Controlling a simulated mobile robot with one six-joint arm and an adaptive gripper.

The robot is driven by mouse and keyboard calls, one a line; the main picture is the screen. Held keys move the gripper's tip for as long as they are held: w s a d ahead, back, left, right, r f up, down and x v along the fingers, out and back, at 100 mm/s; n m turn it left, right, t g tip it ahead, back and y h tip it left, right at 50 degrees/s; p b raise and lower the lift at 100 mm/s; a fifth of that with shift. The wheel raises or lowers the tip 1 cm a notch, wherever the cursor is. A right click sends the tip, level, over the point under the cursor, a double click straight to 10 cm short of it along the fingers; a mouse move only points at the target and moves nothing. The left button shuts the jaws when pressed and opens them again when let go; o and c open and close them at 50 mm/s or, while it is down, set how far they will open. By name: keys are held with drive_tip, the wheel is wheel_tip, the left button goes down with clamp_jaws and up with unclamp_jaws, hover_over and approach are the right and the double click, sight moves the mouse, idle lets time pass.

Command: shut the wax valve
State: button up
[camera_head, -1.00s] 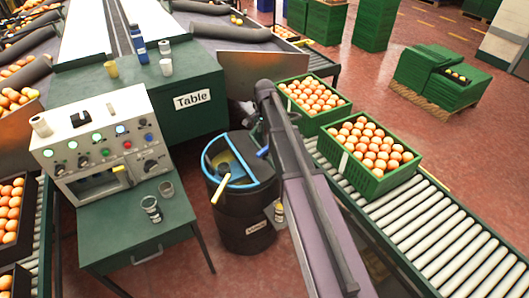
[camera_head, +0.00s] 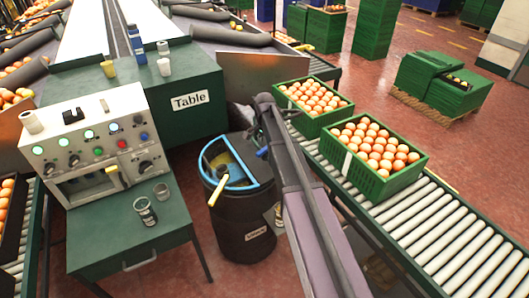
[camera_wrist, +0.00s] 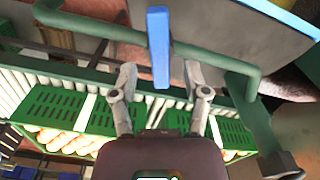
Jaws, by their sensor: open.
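A blue lever (camera_wrist: 159,50) on a green pipe (camera_wrist: 105,28) shows in the wrist view; it looks like the valve handle. It points down the picture, crosswise to the pipe. My gripper (camera_wrist: 160,80) is open, with one finger on each side of the lever's lower end. I cannot tell whether either finger touches it.
A control panel (camera_head: 85,138) with knobs and lit buttons stands on a green table (camera_head: 130,242) at left. Red floor (camera_head: 455,150) is open beyond the conveyor.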

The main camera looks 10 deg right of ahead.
drive_tip(key=shift+f+b, duration=0.75)
drive_tip(key=shift+f, duration=0.35)
clamp_jaws()
